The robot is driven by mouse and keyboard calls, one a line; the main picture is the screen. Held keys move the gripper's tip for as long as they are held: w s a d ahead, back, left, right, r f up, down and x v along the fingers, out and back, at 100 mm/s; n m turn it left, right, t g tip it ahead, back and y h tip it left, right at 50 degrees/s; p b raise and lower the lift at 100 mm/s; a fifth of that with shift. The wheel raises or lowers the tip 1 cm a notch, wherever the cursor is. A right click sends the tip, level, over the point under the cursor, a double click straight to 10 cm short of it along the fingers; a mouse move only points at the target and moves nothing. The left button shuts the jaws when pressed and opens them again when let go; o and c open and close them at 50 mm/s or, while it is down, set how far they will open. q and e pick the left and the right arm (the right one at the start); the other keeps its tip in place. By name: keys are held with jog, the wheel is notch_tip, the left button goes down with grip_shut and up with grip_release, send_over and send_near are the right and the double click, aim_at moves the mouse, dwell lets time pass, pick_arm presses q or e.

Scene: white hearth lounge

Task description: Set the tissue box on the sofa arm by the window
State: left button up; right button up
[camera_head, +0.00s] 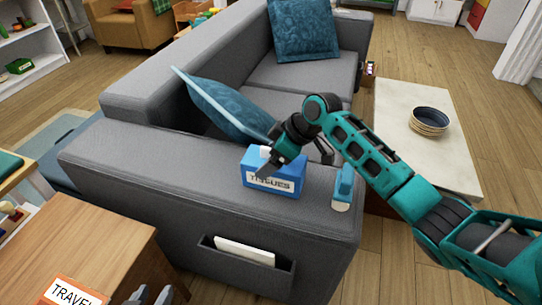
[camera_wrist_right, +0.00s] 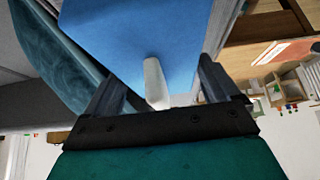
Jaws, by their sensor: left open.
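The tissue box (camera_head: 272,181) is blue with a white label and a white tissue on top. It stands upright on the grey sofa arm (camera_head: 200,188). My right gripper (camera_head: 298,160) is at the box, fingers spread wide, one in front of the label and the other beyond its right side. In the right wrist view the fingers (camera_wrist_right: 160,88) stand apart around the white tissue (camera_wrist_right: 155,82), with the blue box (camera_wrist_right: 140,35) beyond; contact cannot be told. My left gripper (camera_head: 152,296) shows only its grey fingertips at the bottom edge, apart and empty, beside the wooden table.
The wooden table (camera_head: 85,240) is at lower left. A pale coffee table (camera_head: 400,95) with stacked bowls (camera_head: 429,121) is at right.

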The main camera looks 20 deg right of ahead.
jog(key=shift+o, duration=0.8)
jog(key=shift+r, duration=0.1)
jog(key=shift+d+r, duration=0.1)
jog(key=shift+r, duration=0.1)
jog(key=p+v, duration=0.2)
jog(key=v, duration=0.8)
jog(key=shift+s+d+r+p, duration=0.1)
jog(key=shift+s+r+p, duration=0.05)
jog(key=shift+r+p, duration=0.2)
jog(key=shift+s+d+r, duration=0.2)
jog(key=shift+d+r, duration=0.05)
jog(key=shift+r, duration=0.1)
